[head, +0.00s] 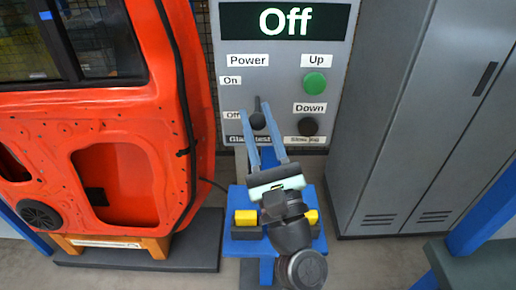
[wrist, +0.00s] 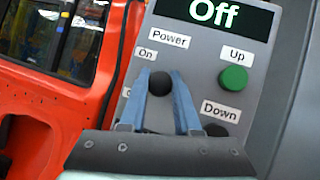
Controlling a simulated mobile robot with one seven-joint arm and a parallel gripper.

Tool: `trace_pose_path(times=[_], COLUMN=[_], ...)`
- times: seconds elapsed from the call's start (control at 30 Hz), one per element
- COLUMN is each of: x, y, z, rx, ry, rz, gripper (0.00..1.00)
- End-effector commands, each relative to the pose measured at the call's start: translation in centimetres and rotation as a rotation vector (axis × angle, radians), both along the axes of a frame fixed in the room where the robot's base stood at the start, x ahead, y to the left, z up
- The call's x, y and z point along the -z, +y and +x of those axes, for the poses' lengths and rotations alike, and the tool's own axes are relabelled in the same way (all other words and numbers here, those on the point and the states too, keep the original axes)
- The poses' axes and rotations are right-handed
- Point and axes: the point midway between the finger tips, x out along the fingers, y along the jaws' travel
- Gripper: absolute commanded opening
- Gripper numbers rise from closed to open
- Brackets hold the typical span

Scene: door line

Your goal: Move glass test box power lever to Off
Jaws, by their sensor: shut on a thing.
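The lever's round black knob also shows in the wrist view (wrist: 160,84). My gripper (head: 261,114) has its two blue-grey fingers on either side of the lever, shut on it. In the wrist view my gripper (wrist: 162,82) hides the lever's base and most of the "Off" label.
A green Up button (head: 315,83) and a black Down button (head: 308,126) sit right of the lever. An orange car door (head: 110,110) on a stand (head: 150,242) is close at the left. A grey cabinet (head: 425,110) stands at the right.

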Motion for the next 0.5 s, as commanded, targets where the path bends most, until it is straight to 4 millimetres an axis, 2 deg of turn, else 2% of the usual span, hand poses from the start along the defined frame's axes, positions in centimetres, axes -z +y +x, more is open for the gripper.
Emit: trace_pose_path(times=[0.03, 0.5], x=[1.35, 2.23], y=[0.01, -0.03], z=[0.02, 0.25], rx=[0.000, 0.000], ry=[-0.023, -0.210], rz=[-0.001, 0.000], gripper=[0.00, 0.00])
